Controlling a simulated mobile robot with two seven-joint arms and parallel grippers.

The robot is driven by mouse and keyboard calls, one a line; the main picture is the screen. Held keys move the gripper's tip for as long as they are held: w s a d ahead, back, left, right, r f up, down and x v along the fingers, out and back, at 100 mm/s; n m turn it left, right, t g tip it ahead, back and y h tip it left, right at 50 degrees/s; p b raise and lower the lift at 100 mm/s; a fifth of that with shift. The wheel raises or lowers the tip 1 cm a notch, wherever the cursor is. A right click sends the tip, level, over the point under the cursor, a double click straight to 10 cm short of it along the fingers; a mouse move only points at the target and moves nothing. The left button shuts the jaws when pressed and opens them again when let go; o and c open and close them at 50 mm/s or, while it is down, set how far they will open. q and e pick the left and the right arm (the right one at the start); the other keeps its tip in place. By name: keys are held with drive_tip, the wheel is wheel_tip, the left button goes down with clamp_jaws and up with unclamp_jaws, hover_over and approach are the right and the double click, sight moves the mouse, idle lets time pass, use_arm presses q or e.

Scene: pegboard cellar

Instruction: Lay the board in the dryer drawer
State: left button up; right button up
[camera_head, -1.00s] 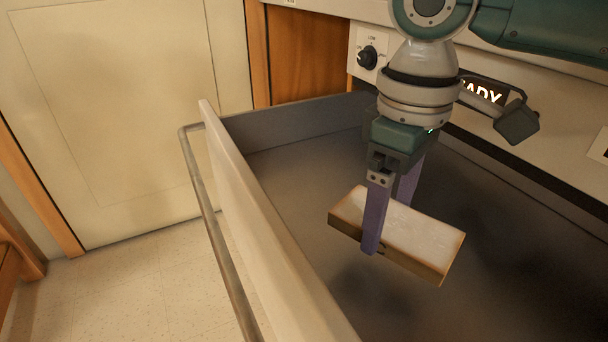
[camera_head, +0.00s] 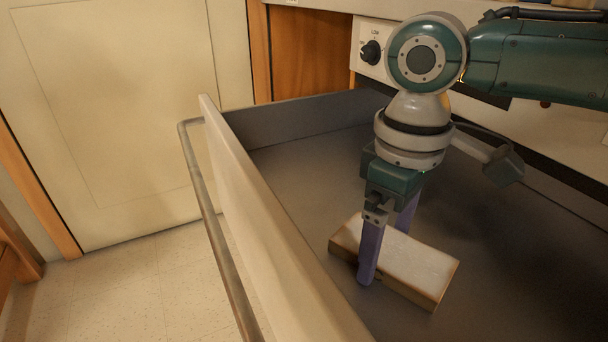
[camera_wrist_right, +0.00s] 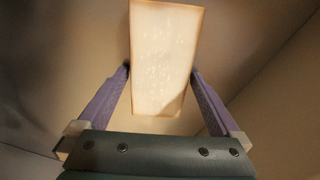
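The board (camera_head: 410,262), a pale-topped block with brown edges, is low inside the open dryer drawer (camera_head: 268,222), at or very near its floor. My right gripper (camera_head: 386,250) points down with its purple fingers on either side of the board. In the right wrist view the board (camera_wrist_right: 164,55) lies between the two fingertips (camera_wrist_right: 162,72), which appear to touch its long sides. Whether the board's underside rests fully on the drawer floor is hard to tell. My left gripper is in neither view.
The drawer's pale front panel and its bar handle (camera_head: 208,205) stand left of the gripper. A control knob (camera_head: 371,52) is on the machine face behind. The drawer floor around the board is bare. A cream door (camera_head: 120,110) is at the left.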

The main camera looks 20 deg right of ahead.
sight(386, 246)
drive_tip(key=shift+r, duration=0.1)
wheel_tip(386, 246, up, 12)
drive_tip(key=p, duration=0.6)
drive_tip(key=shift+r, duration=0.1)
idle(0.8)
